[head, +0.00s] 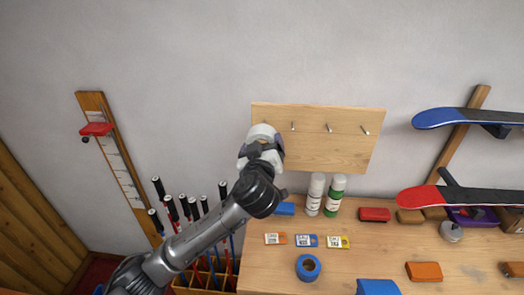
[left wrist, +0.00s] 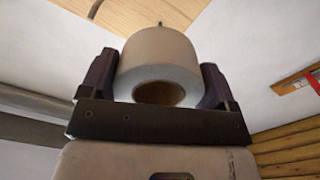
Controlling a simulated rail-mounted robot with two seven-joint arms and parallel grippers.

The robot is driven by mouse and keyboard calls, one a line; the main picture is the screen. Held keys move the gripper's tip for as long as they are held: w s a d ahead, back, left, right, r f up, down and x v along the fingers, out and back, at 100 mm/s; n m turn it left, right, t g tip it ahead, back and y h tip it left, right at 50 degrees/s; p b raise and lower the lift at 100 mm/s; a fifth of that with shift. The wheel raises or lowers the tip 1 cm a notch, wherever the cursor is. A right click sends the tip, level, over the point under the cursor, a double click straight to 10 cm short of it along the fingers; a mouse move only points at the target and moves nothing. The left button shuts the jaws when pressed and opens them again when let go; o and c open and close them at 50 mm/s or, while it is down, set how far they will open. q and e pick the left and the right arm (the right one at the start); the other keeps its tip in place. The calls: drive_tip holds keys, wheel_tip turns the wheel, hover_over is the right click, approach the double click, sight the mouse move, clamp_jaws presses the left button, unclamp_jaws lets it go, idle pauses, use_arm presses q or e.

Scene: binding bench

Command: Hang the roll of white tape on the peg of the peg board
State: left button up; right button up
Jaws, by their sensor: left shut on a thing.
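The roll of white tape (head: 262,131) is held in my left gripper (head: 262,150), in front of the left end of the wooden peg board (head: 335,150). In the left wrist view the white roll (left wrist: 160,52) sits between the two dark fingers of the left gripper (left wrist: 158,80), its hole partly visible. Three pegs show on the board, the nearest one (head: 292,126) just right of the roll. In the left wrist view a small peg tip (left wrist: 159,23) shows just above the roll, with the board (left wrist: 135,12) behind. Whether roll and peg touch cannot be told. My right gripper is out of view.
Below the board, the bench (head: 260,265) holds two spray cans (head: 315,195), a blue tape roll (head: 308,267), small cards and coloured blocks. Ski poles (head: 190,210) stand in a rack at left. Snowboards (head: 465,117) hang at right. The wall above the board is clear.

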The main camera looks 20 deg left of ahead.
use_arm(q)
drive_tip(key=f+b+x, duration=0.1)
drive_tip(key=b+x, duration=0.1)
drive_tip(key=x, duration=0.5)
drive_tip(key=shift+w+a, duration=0.15)
drive_tip(key=shift+w, duration=0.15)
idle(0.4)
drive_tip(key=shift+f, duration=0.2)
idle(0.6)
drive_tip(key=o, duration=0.6)
drive_tip(key=shift+o, duration=0.5)
drive_tip(key=shift+s, duration=0.1)
drive_tip(key=shift+v, duration=4.85)
